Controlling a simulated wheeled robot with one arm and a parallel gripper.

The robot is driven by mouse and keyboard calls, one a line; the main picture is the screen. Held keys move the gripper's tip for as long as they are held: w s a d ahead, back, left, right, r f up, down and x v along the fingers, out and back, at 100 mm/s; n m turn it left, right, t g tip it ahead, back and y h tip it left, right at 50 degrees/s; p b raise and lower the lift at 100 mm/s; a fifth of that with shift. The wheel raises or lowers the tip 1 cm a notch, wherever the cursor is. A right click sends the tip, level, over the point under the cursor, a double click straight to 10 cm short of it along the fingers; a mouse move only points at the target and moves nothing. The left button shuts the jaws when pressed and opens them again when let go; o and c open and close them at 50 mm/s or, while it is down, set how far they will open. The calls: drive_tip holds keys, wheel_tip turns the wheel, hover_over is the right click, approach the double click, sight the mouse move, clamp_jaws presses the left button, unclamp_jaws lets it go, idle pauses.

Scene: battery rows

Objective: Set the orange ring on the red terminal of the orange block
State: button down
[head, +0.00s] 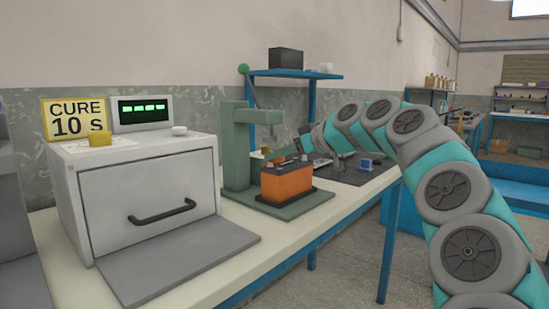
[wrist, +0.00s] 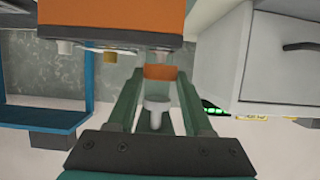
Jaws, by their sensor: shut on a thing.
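The orange block (head: 287,185), dark at its top and bottom, stands on the green press base (head: 313,204) in the head view. In the wrist view the block (wrist: 112,17) appears inverted, with a pale post (wrist: 65,47) and a yellowish post (wrist: 110,56) on its top. My gripper (wrist: 157,75) is shut on the orange ring (wrist: 160,72), which sits between the fingertips close to the block's top face at one end. The red terminal is not clearly visible, and I cannot tell whether the ring touches it. A pale cylinder (wrist: 155,105) shows between the fingers.
The green press column (head: 237,155) and its overhanging head (head: 258,116) stand close beside the block. A blue piece (head: 366,164) lies on a dark mat (head: 350,174) to the right.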

drive_tip(key=shift+w+a, duration=0.7)
drive_tip(key=shift+a, duration=0.15)
drive_tip(key=shift+f, duration=0.75)
drive_tip(key=shift+f, duration=0.15)
drive_tip(key=shift+c, duration=1.5)
unclamp_jaws()
drive_tip(key=shift+r, duration=0.25)
drive_tip(key=v, duration=1.2)
drive_tip(key=shift+b, duration=0.3)
